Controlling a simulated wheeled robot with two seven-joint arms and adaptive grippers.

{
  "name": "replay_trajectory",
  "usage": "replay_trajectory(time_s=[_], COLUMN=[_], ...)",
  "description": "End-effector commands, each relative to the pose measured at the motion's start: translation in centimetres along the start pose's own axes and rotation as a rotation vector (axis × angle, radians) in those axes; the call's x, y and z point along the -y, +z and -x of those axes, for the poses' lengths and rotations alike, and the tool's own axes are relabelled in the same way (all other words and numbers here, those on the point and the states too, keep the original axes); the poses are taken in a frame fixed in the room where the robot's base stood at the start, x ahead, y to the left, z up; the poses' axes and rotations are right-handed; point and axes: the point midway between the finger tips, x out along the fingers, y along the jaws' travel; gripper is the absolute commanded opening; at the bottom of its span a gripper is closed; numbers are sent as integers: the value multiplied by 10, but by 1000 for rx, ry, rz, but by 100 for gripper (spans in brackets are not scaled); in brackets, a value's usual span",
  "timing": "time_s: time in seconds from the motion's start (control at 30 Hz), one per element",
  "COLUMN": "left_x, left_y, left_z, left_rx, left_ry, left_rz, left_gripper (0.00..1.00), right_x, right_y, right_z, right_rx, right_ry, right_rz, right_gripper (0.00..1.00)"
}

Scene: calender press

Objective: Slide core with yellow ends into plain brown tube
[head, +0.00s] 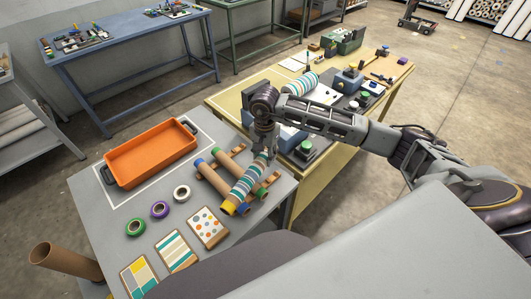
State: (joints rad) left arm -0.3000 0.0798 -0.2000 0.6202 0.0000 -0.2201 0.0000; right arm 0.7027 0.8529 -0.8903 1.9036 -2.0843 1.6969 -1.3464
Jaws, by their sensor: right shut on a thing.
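The core with yellow ends (247,183) is covered in teal, white and grey stripes. One yellow end (228,208) shows at its lower left; its far end is hidden by my gripper. My left gripper is not in view.
An orange tray (150,152), tape rolls (160,209) and pattern cards (175,250) are on the same table. A yellow bench (233,102) with machinery and another striped roll (301,83) stands behind.

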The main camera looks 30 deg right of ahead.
Motion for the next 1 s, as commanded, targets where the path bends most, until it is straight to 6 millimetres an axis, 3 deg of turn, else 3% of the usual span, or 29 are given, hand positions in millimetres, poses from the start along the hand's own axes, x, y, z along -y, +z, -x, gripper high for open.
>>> replay_trajectory(time_s=[1.0], left_x=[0], left_y=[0], left_z=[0], left_rx=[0], left_ry=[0], left_rz=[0], left_gripper=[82], right_x=[-5], right_y=[18], right_z=[-30], right_rx=[-1], right_ry=[1], right_rz=[838], right_gripper=[12])
